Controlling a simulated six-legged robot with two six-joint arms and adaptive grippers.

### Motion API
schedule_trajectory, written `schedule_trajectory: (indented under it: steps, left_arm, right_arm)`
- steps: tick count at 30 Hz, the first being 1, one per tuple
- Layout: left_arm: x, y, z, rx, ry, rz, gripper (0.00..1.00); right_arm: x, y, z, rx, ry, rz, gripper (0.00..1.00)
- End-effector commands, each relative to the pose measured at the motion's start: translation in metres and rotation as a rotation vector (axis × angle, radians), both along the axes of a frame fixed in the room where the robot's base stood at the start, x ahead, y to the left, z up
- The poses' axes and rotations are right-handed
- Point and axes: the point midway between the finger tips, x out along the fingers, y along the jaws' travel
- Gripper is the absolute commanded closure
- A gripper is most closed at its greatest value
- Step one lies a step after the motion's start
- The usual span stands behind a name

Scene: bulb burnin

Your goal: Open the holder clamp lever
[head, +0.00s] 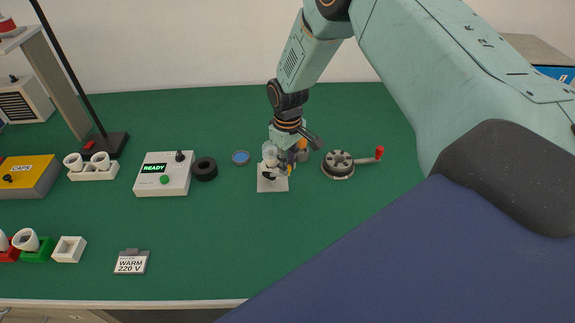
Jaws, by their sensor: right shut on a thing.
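The holder stands on a small pale base plate (272,185) in the middle of the green table. My right gripper (283,163) comes down over it from above and covers most of its upper part. The right gripper is shut on a small part at the holder, which looks like the clamp lever; the fingers hide most of it, and I cannot tell the lever's angle. A bit of yellow-orange shows beside the fingers. My left gripper is not in view.
A dark round device (338,165) with a red-knobbed crank stands close right of the holder. A blue-topped disc (240,158), a black ring (205,169) and a white box reading READY (163,174) stand left. A WARM 220 V sign (131,263) is in front. The table's front middle is clear.

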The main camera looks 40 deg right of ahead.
Motion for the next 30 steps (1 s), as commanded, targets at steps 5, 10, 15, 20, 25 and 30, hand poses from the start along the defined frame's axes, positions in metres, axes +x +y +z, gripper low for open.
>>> schedule_trajectory:
  steps: [5,10,15,20,25,30]
  left_arm:
    - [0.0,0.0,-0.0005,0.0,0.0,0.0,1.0]
    - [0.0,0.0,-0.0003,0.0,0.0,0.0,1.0]
    - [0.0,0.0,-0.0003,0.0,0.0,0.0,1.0]
    - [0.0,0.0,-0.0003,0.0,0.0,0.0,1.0]
    - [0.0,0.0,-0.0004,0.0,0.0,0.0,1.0]
    - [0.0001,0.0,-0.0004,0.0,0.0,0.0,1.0]
  right_arm:
    - [0.0022,-0.0009,0.0017,-0.001,-0.004,0.012,1.0]
    - [0.0024,-0.001,0.002,-0.002,-0.006,0.013,1.0]
    - [0.0026,-0.0011,0.0021,-0.002,-0.006,0.012,0.78]
    - [0.0018,-0.0008,0.0014,-0.001,-0.003,0.011,0.64]
    - [0.0012,-0.0005,0.0008,0.0,-0.002,0.011,0.59]
    - [0.0008,-0.0005,0.0009,-0.001,-0.001,0.01,0.59]
